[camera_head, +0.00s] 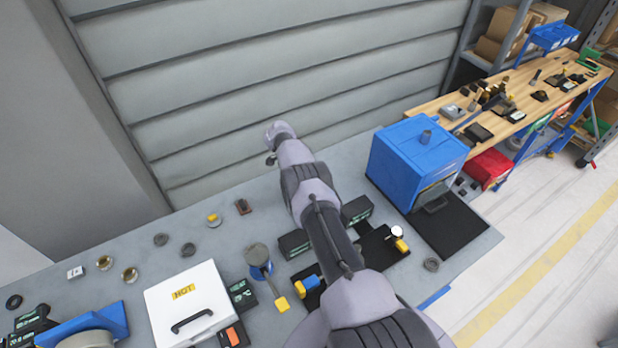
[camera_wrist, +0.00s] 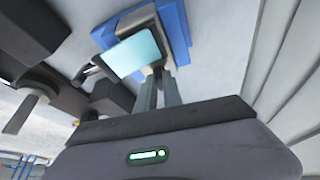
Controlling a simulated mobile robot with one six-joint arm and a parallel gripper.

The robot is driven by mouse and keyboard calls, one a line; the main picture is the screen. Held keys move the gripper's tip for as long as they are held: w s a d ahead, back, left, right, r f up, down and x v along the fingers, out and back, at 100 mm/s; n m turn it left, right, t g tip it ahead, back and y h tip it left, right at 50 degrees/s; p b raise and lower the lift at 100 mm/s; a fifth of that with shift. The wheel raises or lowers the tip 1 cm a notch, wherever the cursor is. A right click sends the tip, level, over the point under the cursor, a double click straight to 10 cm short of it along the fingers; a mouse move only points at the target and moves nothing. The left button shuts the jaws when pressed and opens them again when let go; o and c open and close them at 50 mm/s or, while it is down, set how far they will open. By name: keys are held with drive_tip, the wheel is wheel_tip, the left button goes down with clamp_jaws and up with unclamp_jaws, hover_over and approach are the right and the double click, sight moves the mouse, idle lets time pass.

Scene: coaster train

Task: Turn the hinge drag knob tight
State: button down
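I cannot pick out the hinge drag knob for certain in either view. In the wrist view my gripper (camera_wrist: 159,80) points at a blue-framed part (camera_wrist: 176,35) with a pale cyan panel (camera_wrist: 131,55). Its two fingers are close together with a narrow dark gap. Whether they touch or hold anything there is unclear. In the head view my arm crosses the bench and hides the gripper.
A white box marked HOT (camera_head: 190,300) stands left of the arm. A round-topped stand (camera_head: 258,253) and dark blocks (camera_head: 294,243) lie close to the arm. A grey slatted wall (camera_head: 260,80) runs behind the bench. A dark mat (camera_head: 455,230) lies before the blue box.

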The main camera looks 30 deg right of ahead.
drive_tip(key=f+b, duration=0.1)
drive_tip(key=b, duration=0.3)
drive_tip(key=shift+w+m, duration=0.15)
drive_tip(key=shift+m, duration=0.15)
drive_tip(key=b, duration=0.2)
drive_tip(key=shift+r+m+b, duration=0.15)
drive_tip(key=shift+m+b, duration=0.15)
drive_tip(key=shift+b, duration=0.05)
drive_tip(key=shift+r+g, duration=0.3)
drive_tip(key=shift+r, duration=0.1)
drive_tip(key=c, duration=1.5)
unclamp_jaws()
drive_tip(key=v, duration=1.7)
drive_tip(key=shift+r, duration=0.25)
drive_tip(key=shift+o, duration=0.5)
